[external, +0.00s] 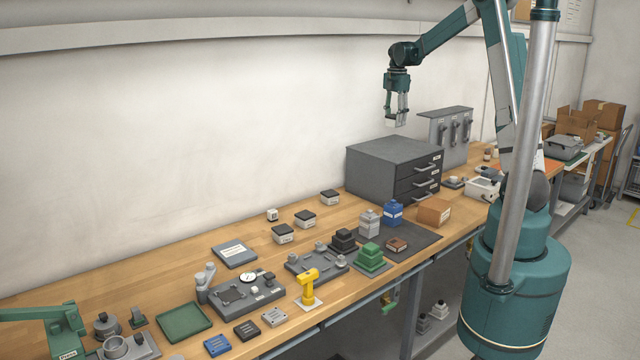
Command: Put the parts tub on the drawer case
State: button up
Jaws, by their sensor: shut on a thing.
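The drawer case (378,155) is a dark grey box with labelled drawers on its front. It stands against the wall at the back of the bench. My gripper (397,112) points down, high above the top of the case. It is shut on a small pale thing (397,121), apparently the parts tub, held between the fingers and clear of the case top. The fingers hide part of it, and it is too small to make out in detail. The visible top of the drawer case is bare.
Small white tubs with dark lids (305,218) stand on the bench left of the case. A grey panel with handles (446,135) rises close behind the case's right side. A cardboard box (434,212) and a blue container (393,211) stand in front.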

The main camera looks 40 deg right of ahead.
send_over(393, 147)
jog(key=shift+s+a+f, duration=0.1)
jog(key=shift+a+f, duration=0.1)
jog(key=shift+f, duration=1.25)
jog(key=shift+s+a+f, duration=0.1)
jog(key=shift+a+f, duration=0.05)
jog(key=shift+f, duration=1.3)
jog(key=shift+f, duration=2.05)
jog(key=shift+f, duration=0.15)
jog(key=o, duration=0.9)
jog(key=shift+o, duration=0.3)
jog(key=shift+p, duration=0.3)
notch_tip(393, 147, up, 12)
jog(key=shift+r, duration=0.15)
